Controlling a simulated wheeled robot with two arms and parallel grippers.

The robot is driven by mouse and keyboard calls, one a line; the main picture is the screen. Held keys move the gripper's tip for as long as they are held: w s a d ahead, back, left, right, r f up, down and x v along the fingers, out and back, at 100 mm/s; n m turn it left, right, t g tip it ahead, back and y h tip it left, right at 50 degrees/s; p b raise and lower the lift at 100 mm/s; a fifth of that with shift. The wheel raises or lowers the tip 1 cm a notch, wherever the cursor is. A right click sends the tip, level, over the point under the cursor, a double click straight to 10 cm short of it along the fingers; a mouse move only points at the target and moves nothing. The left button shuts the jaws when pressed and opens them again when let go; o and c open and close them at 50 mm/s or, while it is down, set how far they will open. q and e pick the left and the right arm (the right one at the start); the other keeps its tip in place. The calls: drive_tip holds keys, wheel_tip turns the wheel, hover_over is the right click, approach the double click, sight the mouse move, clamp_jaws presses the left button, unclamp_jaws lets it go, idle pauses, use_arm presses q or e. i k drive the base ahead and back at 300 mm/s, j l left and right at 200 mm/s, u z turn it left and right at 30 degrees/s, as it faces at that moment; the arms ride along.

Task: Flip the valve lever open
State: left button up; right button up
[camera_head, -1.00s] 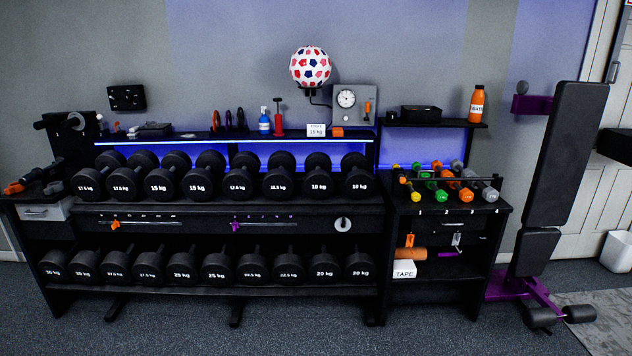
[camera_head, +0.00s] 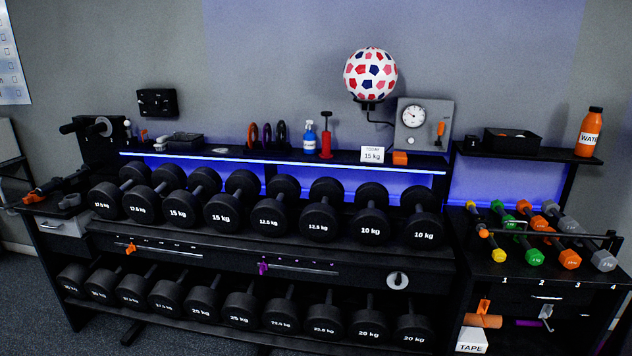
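A grey panel (camera_head: 408,138) with a round white dial gauge (camera_head: 413,117) is mounted on the back wall, right of centre. An orange lever (camera_head: 440,131) sits at the panel's right side and looks roughly upright. A white ball with red and blue patches (camera_head: 370,75) rests on a black holder to the left of the panel. Neither of my grippers is in view.
A rack of black dumbbells (camera_head: 320,220) fills the space below. On its top shelf are a white 15 kg card (camera_head: 372,154), an orange block (camera_head: 400,158), a red pump (camera_head: 326,138) and a blue bottle (camera_head: 310,137). An orange water bottle (camera_head: 589,132) stands at right.

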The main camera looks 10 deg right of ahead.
sight(440, 128)
drive_tip(key=i+l+z, duration=0.15)
drive_tip(key=l, duration=0.3)
drive_tip(key=i+l+z, duration=0.15)
drive_tip(key=l, duration=0.25)
drive_tip(key=i+l+z, duration=0.2)
drive_tip(key=l, duration=0.2)
drive_tip(key=i, duration=0.3)
drive_tip(key=i+j+u, duration=0.2)
drive_tip(key=i+j, duration=0.5)
drive_tip(key=i+j+u, duration=0.2)
drive_tip(key=i+j, duration=0.4)
drive_tip(key=i, duration=0.15)
